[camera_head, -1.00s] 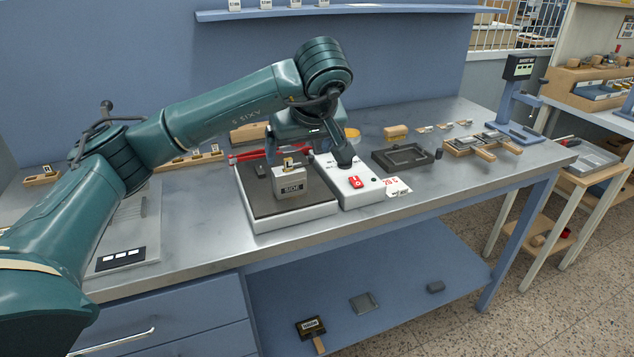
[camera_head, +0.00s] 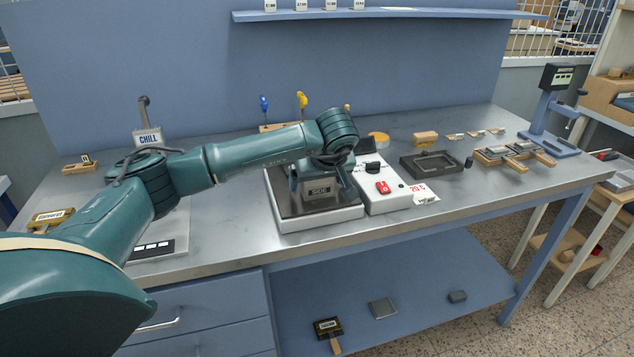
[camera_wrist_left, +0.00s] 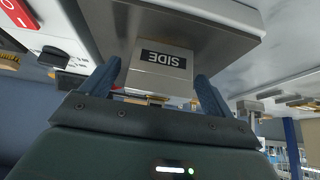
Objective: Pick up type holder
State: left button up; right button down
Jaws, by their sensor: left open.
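A grey metal block labelled SIDE (camera_head: 319,191) stands upright on the dark top of a white-sided heating plate (camera_head: 320,220). It also shows in the left wrist view (camera_wrist_left: 165,60), upside down there. My left gripper (camera_head: 320,180) is open, right at the block. In the left wrist view, the left gripper's blue fingers (camera_wrist_left: 158,72) are apart, one on each side of the block; I cannot tell whether they touch it. The gripper hides the block's top. Two wooden-handled holders (camera_head: 515,152) lie at the right of the bench. No label shows which thing is the type holder.
Beside the plate is a white control box with a red switch (camera_head: 383,187). A dark shallow tray (camera_head: 432,164) and a blue press stand (camera_head: 550,110) are farther right. The bench's front strip is clear.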

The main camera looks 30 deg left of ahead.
pick_arm(q)
jog(key=shift+c, duration=0.2)
jog(key=shift+w, duration=0.1)
jog(key=c, duration=1.3)
